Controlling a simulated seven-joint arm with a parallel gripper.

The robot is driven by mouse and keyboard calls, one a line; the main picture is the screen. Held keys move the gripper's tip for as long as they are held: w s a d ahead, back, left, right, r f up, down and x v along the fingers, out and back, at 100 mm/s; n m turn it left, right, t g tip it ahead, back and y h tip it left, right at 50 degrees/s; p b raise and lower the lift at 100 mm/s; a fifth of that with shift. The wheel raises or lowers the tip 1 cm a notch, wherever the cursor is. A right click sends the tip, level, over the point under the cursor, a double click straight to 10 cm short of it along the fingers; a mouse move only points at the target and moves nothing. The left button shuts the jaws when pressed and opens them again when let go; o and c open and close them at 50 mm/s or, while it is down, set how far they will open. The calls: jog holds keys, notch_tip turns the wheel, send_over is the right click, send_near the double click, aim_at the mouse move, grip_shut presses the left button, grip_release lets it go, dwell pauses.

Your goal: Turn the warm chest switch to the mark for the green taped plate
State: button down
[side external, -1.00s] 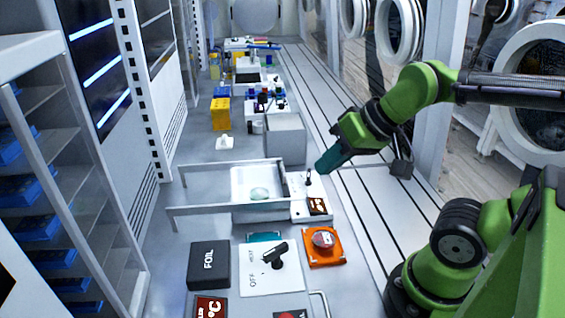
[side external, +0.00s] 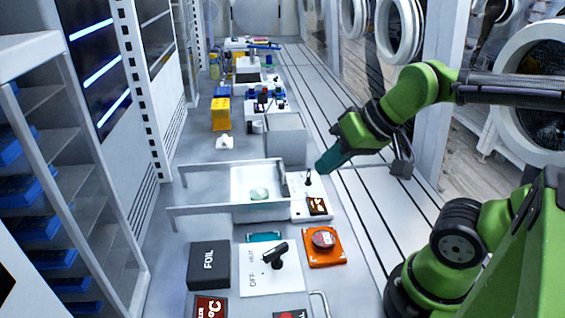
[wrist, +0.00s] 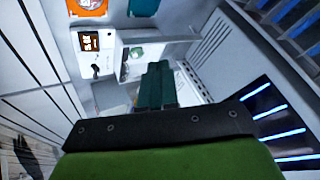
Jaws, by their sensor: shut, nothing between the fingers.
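An open white chest (side external: 238,207) with a clear, pale green item (side external: 259,194) inside stands mid-bench. On its right is a white panel with a small dark upright switch (side external: 308,179) and a dark display (side external: 318,206). The switch also shows in the wrist view (wrist: 96,70); its marks are too small to read. My gripper (side external: 322,168) is shut and empty, just above and right of the switch, with no clear contact. In the wrist view its teal fingers (wrist: 157,83) are together. A teal plate (side external: 264,238) lies in front, partly hidden by a white card.
Nearer are a white card with a black lever (side external: 274,255) and an OFF label, a black FOIL box (side external: 208,264), and an orange plate (side external: 324,247) bearing a round item. A grey box (side external: 286,137) stands behind the chest.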

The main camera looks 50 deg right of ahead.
jog(key=c, duration=1.7)
grip_release()
jog(key=shift+o, duration=1.1)
jog(key=shift+f, duration=0.3)
jog(key=o, duration=0.3)
jog(key=w+d+m+g, duration=0.1)
jog(key=w+d, duration=0.1)
jog(key=w, duration=0.1)
jog(key=w+d+f+m+g, duration=0.1)
jog(key=w+d, duration=0.2)
jog(key=w+d+f+m+g, duration=0.1)
jog(key=w+d, duration=0.2)
jog(key=shift+w+d+f+g, duration=0.1)
jog(key=shift+w+g, duration=0.2)
jog(key=m+g+h, duration=0.2)
jog(key=m+g, duration=0.2)
jog(key=m, duration=0.1)
send_over(309, 172)
notch_tip(309, 172, down, 17)
